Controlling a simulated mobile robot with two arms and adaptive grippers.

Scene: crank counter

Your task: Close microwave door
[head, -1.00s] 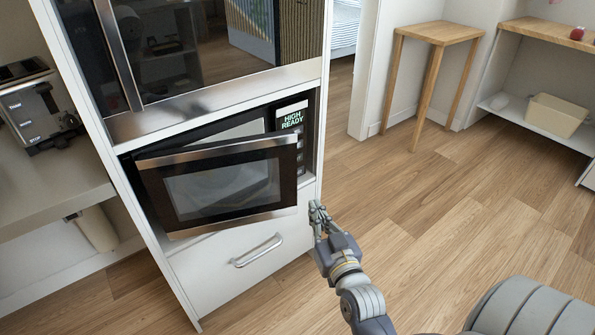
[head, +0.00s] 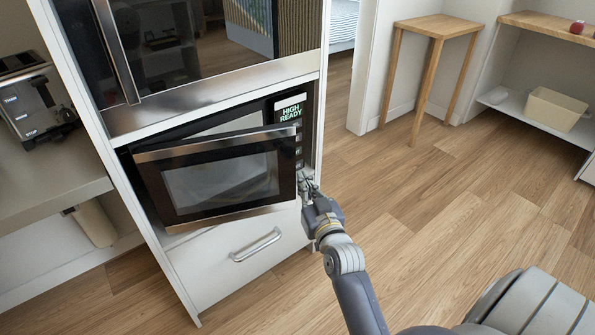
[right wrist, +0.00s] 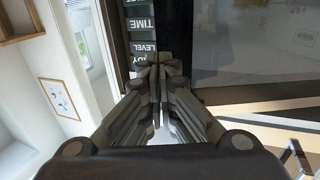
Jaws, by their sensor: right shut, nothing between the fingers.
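The microwave (head: 292,120) sits in a niche of a white cabinet, with a lit panel reading "HIGH READY". Its door (head: 221,182), a dark window in a black frame with steel strips, stands partly open, its free edge on the right swung outward. My right gripper (head: 304,180) is shut and empty, right beside the lower part of that free edge. Whether it touches the door I cannot tell. In the right wrist view the shut fingers (right wrist: 160,72) point toward the control buttons (right wrist: 140,25), with the door (right wrist: 255,45) to their right. My left gripper is not in view.
An oven (head: 190,45) with a steel handle is above the microwave. A drawer with a handle (head: 257,245) is below. A toaster (head: 36,100) stands on the left counter. A wooden stool (head: 437,28) is at the back right. The floor on the right is clear.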

